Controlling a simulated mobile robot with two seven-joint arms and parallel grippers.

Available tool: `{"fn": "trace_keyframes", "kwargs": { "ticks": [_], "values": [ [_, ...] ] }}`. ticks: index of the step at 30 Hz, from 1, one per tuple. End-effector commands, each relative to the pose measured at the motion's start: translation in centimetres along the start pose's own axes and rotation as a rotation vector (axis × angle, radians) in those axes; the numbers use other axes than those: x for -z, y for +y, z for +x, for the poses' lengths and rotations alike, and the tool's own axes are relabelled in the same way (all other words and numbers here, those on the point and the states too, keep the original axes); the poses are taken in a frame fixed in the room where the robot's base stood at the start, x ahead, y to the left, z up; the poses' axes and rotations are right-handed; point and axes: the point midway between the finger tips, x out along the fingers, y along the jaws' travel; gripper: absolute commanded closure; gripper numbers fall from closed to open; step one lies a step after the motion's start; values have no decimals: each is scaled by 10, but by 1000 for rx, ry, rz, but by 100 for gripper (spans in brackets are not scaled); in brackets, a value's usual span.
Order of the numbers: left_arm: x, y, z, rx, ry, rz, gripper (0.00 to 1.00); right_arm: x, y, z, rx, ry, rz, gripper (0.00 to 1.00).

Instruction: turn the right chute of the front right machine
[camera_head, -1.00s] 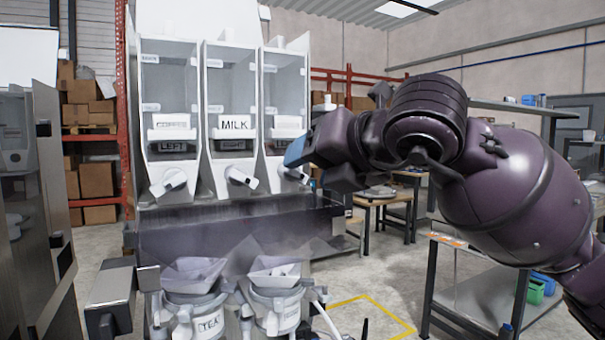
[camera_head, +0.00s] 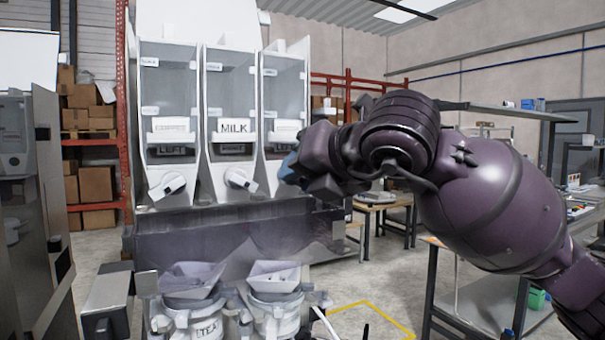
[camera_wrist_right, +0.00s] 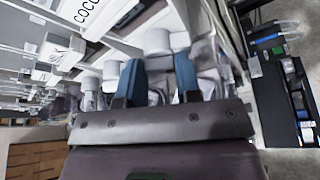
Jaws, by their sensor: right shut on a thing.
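The front machine (camera_head: 231,75) has three clear columns with white knob-like chutes below. The right chute is hidden there behind my right gripper (camera_head: 290,170), which is at the foot of the right column. In the wrist view, the blue fingers of my right gripper (camera_wrist_right: 159,82) are on either side of a white chute part (camera_wrist_right: 157,92), shut on it. Its exact turn angle cannot be told.
White containers with funnels, one labelled TEA (camera_head: 207,328), stand in front below the machine. A metal cabinet (camera_head: 40,200) is close on the left. A workbench (camera_head: 485,300) stands at the right, with open floor between.

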Motion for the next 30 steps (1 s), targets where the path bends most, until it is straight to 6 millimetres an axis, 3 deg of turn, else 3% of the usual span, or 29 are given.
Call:
{"fn": "trace_keyframes", "kwargs": {
  "ticks": [8, 18, 30],
  "values": [
    [7, -2, -2, 1, 11, 4, 43, -1, 2, -1, 22, -1, -51, 92],
    [15, -3, -9, 6, 22, -2, 43, -1, 5, -2, 109, -1, -264, 92],
    [8, -2, -13, 11, 10, -14, 43, 1, 5, 0, 206, 0, -499, 92]
  ]
}}
